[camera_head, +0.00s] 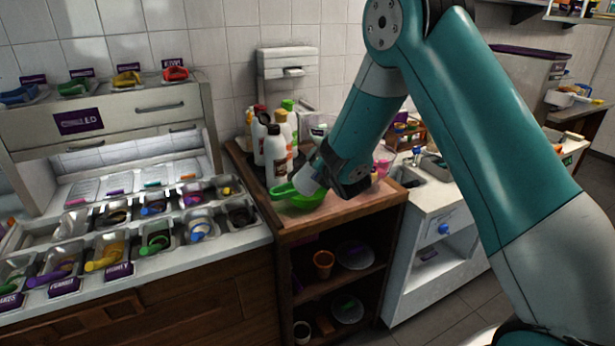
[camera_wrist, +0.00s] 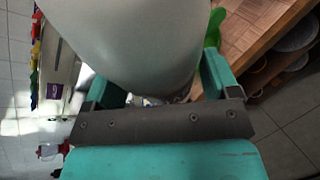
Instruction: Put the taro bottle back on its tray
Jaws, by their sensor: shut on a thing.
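My gripper (camera_head: 308,180) is low over the wooden cart top, beside the bottle group. In the wrist view its teal fingers (camera_wrist: 160,82) are shut on a large pale, smooth bottle (camera_wrist: 130,40), which fills the space between them. Its label is hidden, so I cannot read whether it says taro. In the head view my arm and gripper mostly hide this bottle. A dark tray (camera_head: 246,158) stands at the cart's back left with several bottles on it. A white dark-capped bottle (camera_head: 275,158) stands at its front.
A topping counter (camera_head: 215,243) with several metal pans is at the left. A white counter (camera_head: 440,196) is at the right. The cart's front right top is clear.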

